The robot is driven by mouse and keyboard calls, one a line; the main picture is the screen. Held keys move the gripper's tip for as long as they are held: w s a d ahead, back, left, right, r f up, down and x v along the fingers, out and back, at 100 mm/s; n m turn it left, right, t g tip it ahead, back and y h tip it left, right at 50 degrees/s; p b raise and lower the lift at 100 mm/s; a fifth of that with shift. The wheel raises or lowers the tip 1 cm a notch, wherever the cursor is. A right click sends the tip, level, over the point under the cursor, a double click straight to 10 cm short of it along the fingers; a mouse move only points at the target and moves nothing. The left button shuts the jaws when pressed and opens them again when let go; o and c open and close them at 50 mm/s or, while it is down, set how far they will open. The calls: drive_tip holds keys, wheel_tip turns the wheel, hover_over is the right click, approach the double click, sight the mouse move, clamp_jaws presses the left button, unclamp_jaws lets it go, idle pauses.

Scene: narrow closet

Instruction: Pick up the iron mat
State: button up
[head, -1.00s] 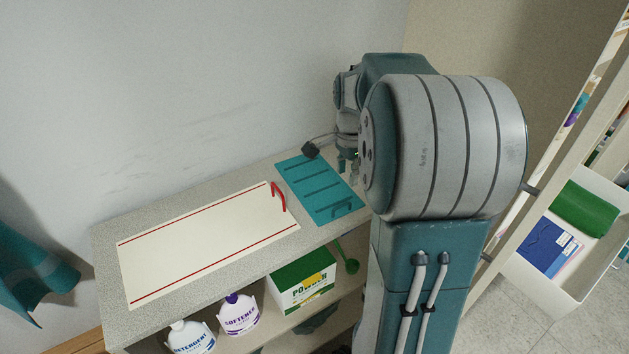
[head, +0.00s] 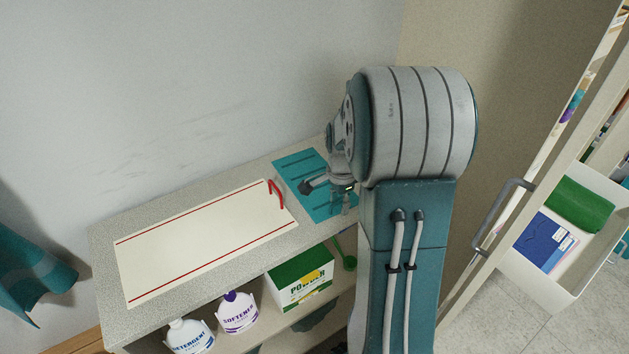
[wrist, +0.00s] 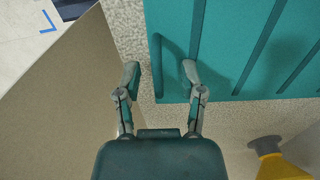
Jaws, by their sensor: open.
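The iron mat, a flat teal ribbed mat (head: 300,163), lies on the speckled shelf top, partly hidden by my arm. In the wrist view the mat (wrist: 225,50) fills the upper right, with a handle-like loop near its left edge. My gripper (wrist: 160,70) is open and empty. Its left finger is over bare speckled surface beside the mat, and its right finger is over the mat near the loop. Whether the fingers touch anything cannot be told. In the head view my gripper (head: 342,205) is at the mat's near right end.
A white board with red lines and a red strap (head: 205,240) lies left of the mat. Below are a powder box (head: 300,282), softener (head: 238,313) and detergent (head: 188,337). A wall stands behind. A rack with a white bin (head: 560,265) is at right. A yellow object (wrist: 282,168) shows low right.

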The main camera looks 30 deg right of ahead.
clamp_jaws()
drive_tip(key=shift+r, duration=0.15)
